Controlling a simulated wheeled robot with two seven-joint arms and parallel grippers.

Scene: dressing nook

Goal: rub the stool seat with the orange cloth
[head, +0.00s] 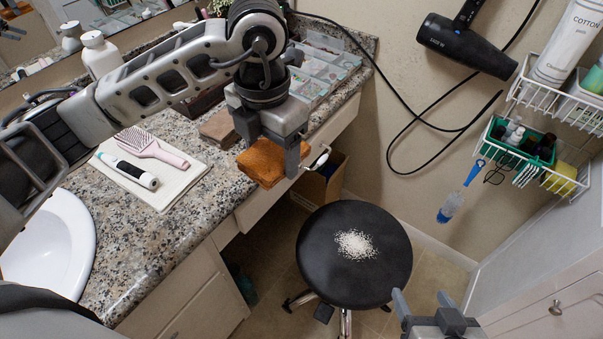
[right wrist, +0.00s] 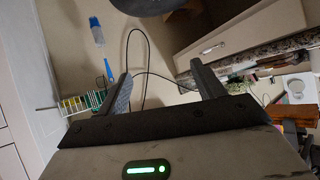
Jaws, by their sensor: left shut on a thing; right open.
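The orange cloth (head: 262,163) is folded and held in my left gripper (head: 275,158), above the counter's front edge. The round black stool seat (head: 330,275) stands on the floor to the right of and below the cloth, with a patch of white grains (head: 355,244) on its top. The cloth is apart from the seat. My right gripper (head: 424,302) is open and empty near the seat's lower right side. In the right wrist view its two fingers (right wrist: 161,85) are spread with nothing between them, and part of the dark seat (right wrist: 142,5) shows at the top edge.
The granite counter (head: 150,238) holds a towel (head: 178,192) with a pink hairbrush (head: 150,147) and an electric toothbrush (head: 135,172). A hair dryer (head: 465,45) hangs on the wall with a looping cord. Wire baskets (head: 545,110) hang at right.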

